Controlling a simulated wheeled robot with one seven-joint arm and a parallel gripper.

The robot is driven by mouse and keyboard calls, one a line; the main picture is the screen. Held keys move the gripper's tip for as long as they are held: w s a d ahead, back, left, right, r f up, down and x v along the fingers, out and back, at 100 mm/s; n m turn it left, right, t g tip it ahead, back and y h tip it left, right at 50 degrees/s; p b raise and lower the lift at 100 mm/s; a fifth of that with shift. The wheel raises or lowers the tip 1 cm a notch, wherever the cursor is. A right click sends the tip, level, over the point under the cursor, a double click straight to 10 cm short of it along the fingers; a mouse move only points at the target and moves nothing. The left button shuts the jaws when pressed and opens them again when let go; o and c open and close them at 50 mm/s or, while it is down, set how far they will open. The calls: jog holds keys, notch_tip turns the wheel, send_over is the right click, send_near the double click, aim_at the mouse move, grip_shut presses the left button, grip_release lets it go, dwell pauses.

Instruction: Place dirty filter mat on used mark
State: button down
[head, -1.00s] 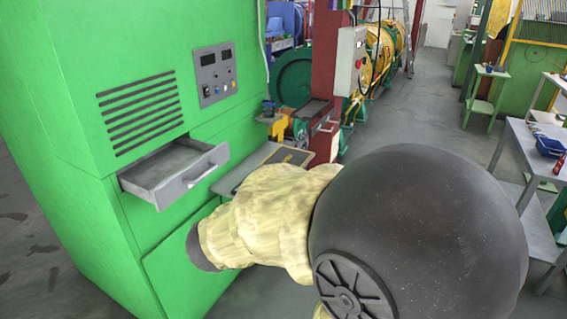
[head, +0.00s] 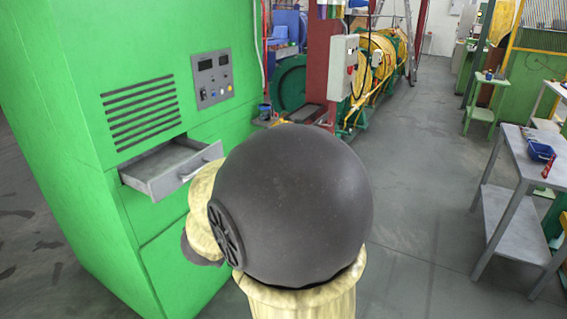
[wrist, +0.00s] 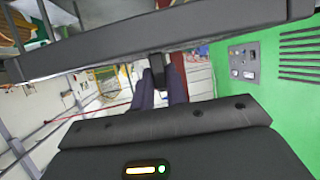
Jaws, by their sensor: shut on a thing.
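In the wrist view my gripper (wrist: 161,88) is shut on the small tab of a long dark grey slab (wrist: 80,58). The slab spans the top of that view, slightly tilted, with its edge towards the camera. I take it for the dirty filter mat; its faces and any dirt cannot be made out. In the head view my own arm hides the gripper and the slab. The used mark is not identifiable in the current views.
The green cabinet (head: 105,60) at left has a grey drawer (head: 165,172) pulled open and empty. A control box (head: 342,68) hangs on a red post (head: 322,60). A grey table (head: 505,190) with a blue tray (head: 540,150) stands right. Floor between is clear.

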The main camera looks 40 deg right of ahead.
jog(key=w+a+f+n+t+y, duration=0.2)
jog(key=w+a+f+n+y, duration=0.15)
jog(key=w+f, duration=0.35)
jog(key=w+a+f+n+t+y, duration=0.2)
jog(key=w+a+f+n+t, duration=0.15)
jog(key=f, duration=0.45)
jog(key=s+a+f+n+y, duration=0.1)
jog(key=a+f+n+y, duration=0.1)
jog(key=a+f, duration=0.3)
jog(key=s+a+f+n+y+p, duration=0.1)
jog(key=a+f+y, duration=0.3)
jog(key=f, duration=0.9)
jog(key=shift+a+f+n+t, duration=0.15)
jog(key=shift+a+n+t, duration=0.3)
jog(key=shift+a+n, duration=0.35)
jog(key=shift+d, duration=0.1)
